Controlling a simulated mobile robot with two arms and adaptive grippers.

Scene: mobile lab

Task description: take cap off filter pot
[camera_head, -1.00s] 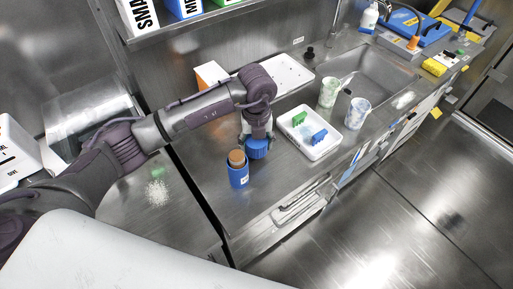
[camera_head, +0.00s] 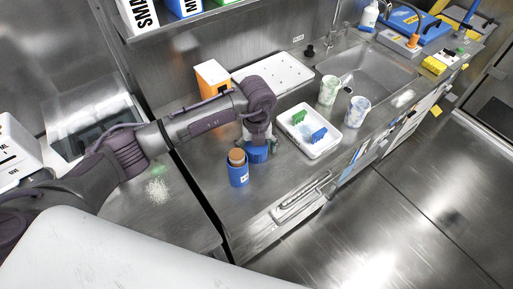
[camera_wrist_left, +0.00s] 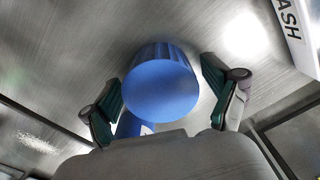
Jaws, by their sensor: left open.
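The filter pot (camera_head: 238,175) is a blue cylinder standing upright on the steel counter, with a brown-orange round top showing and no cap on it. A blue ribbed cap (camera_head: 257,155) is just beside it, to the right and behind. My left gripper (camera_head: 259,146) is over the cap, pointing down. In the left wrist view the cap (camera_wrist_left: 160,85) lies between the spread green-padded fingers, with gaps at the sides. Part of the pot (camera_wrist_left: 128,126) shows below it there. The cap's underside is hidden. My right gripper is not in view.
A white tray (camera_head: 322,152) with green and blue pieces lies to the right. Two cups (camera_head: 328,91) stand by the sink (camera_head: 375,72). An orange-and-white box (camera_head: 211,80) and a white perforated tray (camera_head: 275,76) are behind. White powder (camera_head: 157,190) lies on the left bench.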

